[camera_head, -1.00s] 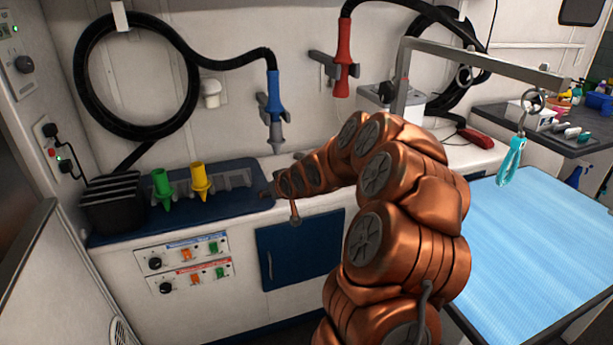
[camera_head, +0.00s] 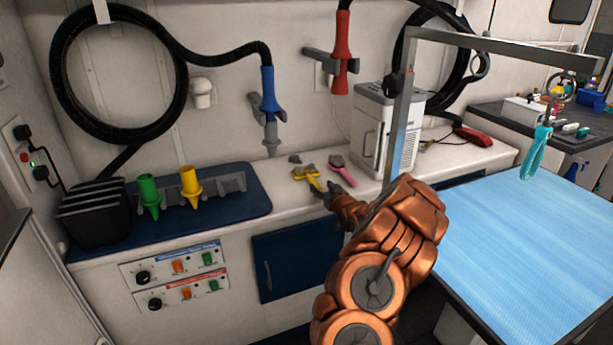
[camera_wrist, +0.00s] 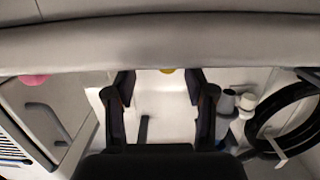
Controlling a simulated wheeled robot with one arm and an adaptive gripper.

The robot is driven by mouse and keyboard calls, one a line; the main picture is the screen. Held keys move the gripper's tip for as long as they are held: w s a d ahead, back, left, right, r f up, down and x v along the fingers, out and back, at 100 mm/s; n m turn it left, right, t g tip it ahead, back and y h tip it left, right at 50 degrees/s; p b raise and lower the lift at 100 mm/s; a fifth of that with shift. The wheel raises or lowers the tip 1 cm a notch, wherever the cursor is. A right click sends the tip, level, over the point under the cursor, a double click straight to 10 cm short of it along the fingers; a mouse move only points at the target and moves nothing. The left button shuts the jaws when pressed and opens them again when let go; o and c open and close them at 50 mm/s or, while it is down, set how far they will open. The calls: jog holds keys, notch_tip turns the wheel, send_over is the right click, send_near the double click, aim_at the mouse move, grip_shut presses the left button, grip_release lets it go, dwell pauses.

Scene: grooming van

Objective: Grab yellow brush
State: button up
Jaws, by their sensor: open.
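The yellow brush (camera_head: 307,174) lies on the white counter (camera_head: 425,168) in the head view, beside a pink brush (camera_head: 342,168). My gripper (camera_head: 325,189) is just in front of the yellow brush, near its handle end; I cannot tell whether they touch. In the wrist view my gripper (camera_wrist: 167,92) has two dark fingers spread apart with nothing held between them. A small yellow patch (camera_wrist: 167,71) shows beyond the fingers, mostly cut off by a pale band across the top. A pink patch shows at the left (camera_wrist: 34,79).
A dryer box (camera_head: 371,142) and a metal post (camera_head: 398,125) stand right of the brushes. A blue nozzle (camera_head: 269,95) hangs above left. A blue mat (camera_head: 240,204) holds green (camera_head: 148,192) and yellow (camera_head: 190,182) cones. A blue-topped table (camera_head: 535,240) is at right.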

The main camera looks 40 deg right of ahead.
aim_at(312, 180)
jog(key=shift+a+p+x, duration=0.15)
jog(key=shift+p+x, duration=0.05)
jog(key=shift+x, duration=1)
jog(key=shift+a+p+x, duration=0.1)
jog(key=shift+p+x, duration=0.05)
jog(key=shift+x, duration=2.2)
jog(key=shift+r, duration=0.1)
grip_shut()
